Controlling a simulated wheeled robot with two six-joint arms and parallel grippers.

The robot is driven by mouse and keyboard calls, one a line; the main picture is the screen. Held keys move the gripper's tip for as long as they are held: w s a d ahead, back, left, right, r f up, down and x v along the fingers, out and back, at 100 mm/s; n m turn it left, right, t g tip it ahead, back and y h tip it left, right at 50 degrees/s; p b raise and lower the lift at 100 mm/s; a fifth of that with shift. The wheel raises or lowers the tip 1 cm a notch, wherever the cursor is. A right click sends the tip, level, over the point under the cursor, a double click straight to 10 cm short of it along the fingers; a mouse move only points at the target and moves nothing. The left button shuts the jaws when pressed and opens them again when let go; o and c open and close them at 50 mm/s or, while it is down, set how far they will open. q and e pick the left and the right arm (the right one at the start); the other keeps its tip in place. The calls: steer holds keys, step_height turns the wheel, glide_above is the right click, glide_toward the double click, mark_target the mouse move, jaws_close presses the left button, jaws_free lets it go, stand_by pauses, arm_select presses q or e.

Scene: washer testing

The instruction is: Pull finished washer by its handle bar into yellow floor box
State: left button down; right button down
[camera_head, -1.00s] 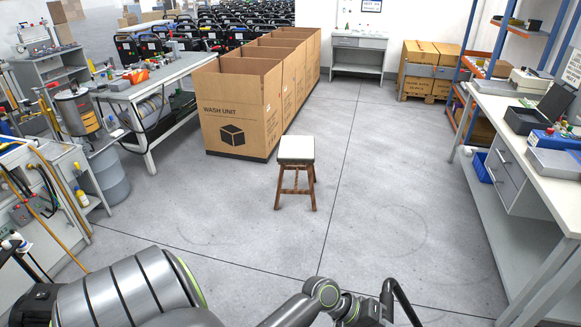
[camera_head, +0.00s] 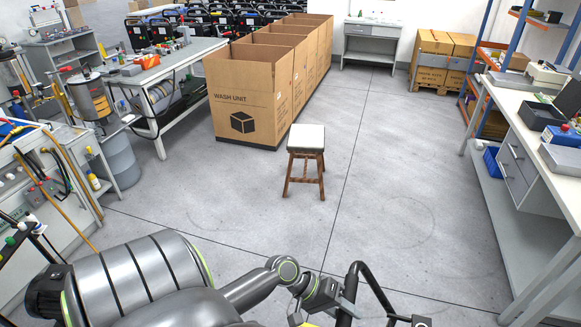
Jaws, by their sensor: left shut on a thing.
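My left arm comes in from the lower left, and its gripper (camera_head: 342,306) is shut on a black handle bar (camera_head: 367,276) at the bottom edge. The bar is a bent tube that rises and then slopes down to the right. A small dark part of what seems to be the washer (camera_head: 408,321) shows at its lower right end; the rest of the washer is out of the picture. A sliver of yellow (camera_head: 309,323) shows below the gripper, and I cannot tell what it is. The yellow floor box is not recognisable. My right gripper is not in view.
A wooden stool (camera_head: 306,142) stands ahead on open grey floor. Cardboard wash unit boxes (camera_head: 245,104) stand behind it to the left. Workbenches line the left side, and a white bench (camera_head: 558,190) lines the right. Several machines stand at the back.

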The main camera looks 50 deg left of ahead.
arm_select(q)
steer(key=s+a, duration=0.7)
steer(key=a, duration=0.4)
steer(key=shift+s+b, duration=0.3)
steer(key=s+a, duration=0.5)
steer(key=a, duration=0.4)
steer(key=shift+a+p, duration=0.15)
steer(key=shift+p, duration=0.25)
steer(key=c, duration=2.1)
jaws_free()
